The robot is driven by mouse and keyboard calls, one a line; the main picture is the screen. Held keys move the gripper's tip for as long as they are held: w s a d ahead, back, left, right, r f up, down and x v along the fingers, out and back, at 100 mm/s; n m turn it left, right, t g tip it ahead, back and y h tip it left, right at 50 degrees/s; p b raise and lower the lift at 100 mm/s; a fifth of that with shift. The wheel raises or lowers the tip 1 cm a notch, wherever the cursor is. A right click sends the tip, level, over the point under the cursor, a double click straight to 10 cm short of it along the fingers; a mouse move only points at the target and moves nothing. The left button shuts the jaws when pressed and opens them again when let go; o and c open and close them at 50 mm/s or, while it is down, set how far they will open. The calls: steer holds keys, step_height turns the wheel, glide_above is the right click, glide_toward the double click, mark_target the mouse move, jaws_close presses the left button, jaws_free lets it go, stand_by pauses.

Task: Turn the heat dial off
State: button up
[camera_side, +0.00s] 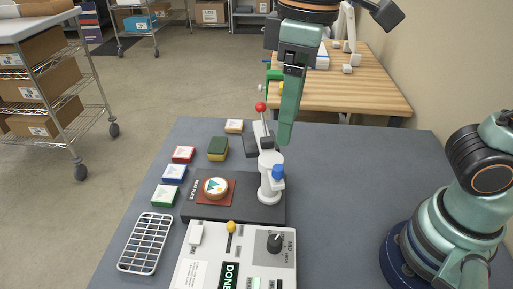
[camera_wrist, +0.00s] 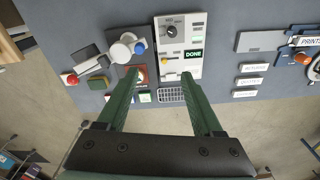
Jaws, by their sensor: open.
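The heat dial (camera_side: 274,243) is a black knob on the light control panel (camera_side: 190,272) at the front of the table, beside a MID label. Its pointer is too small to read surely. In the wrist view the dial (camera_wrist: 171,31) shows near the top of the panel (camera_wrist: 196,40), beyond my fingertips. My gripper (camera_side: 285,140) points down, high behind the panel and apart from the dial. In the wrist view my gripper (camera_wrist: 160,77) has its two green fingers spread wide with nothing between them.
A white press (camera_side: 268,180) with a blue knob and red-tipped lever stands behind the panel. A yellow-tipped lever (camera_side: 231,228) and a DONE sign (camera_side: 230,275) are on the panel. A wire rack (camera_side: 146,243) and several colored pads lie left.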

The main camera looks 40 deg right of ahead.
steer(key=s+a+n, duration=0.1)
steer(key=s+a, duration=0.1)
steer(key=a, duration=0.1)
glide_toward(275, 239)
steer(key=shift+g, duration=0.3)
steer(key=f, duration=0.9)
steer(key=shift+w+a+f, duration=0.15)
steer(key=shift+w+f, duration=0.05)
steer(key=shift+f, duration=0.15)
jaws_close()
